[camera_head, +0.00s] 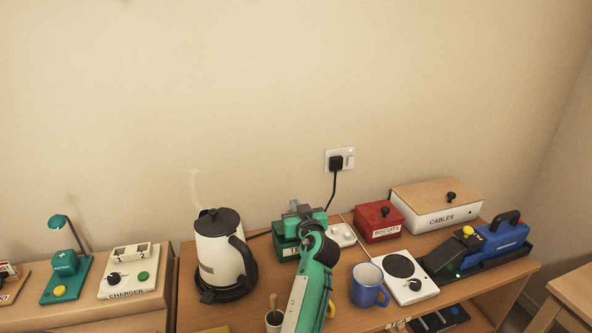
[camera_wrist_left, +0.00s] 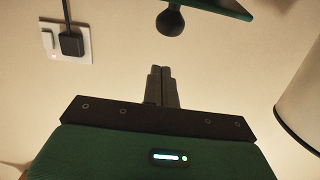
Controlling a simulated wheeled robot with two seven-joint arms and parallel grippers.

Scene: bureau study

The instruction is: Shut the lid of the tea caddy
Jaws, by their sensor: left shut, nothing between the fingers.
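The tea caddy (camera_head: 284,241) is a green box with a pale label at the back of the desk, partly hidden by my left arm. In the left wrist view, which looks upside down, a strip of its green lid (camera_wrist_left: 225,8) shows at the top edge with a dark round knob (camera_wrist_left: 172,22). The lid looks near level there, but I cannot tell whether it is fully shut. My left gripper (camera_head: 299,206) is over the caddy; its fingers (camera_wrist_left: 161,70) are together, empty and apart from the knob. My right gripper is not in view.
A kettle (camera_head: 222,250) stands left of the caddy. A red biscuits box (camera_head: 379,222), a blue mug (camera_head: 366,287) and a white hotplate (camera_head: 408,279) are to the right. A plugged socket (camera_head: 340,159) is on the wall behind.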

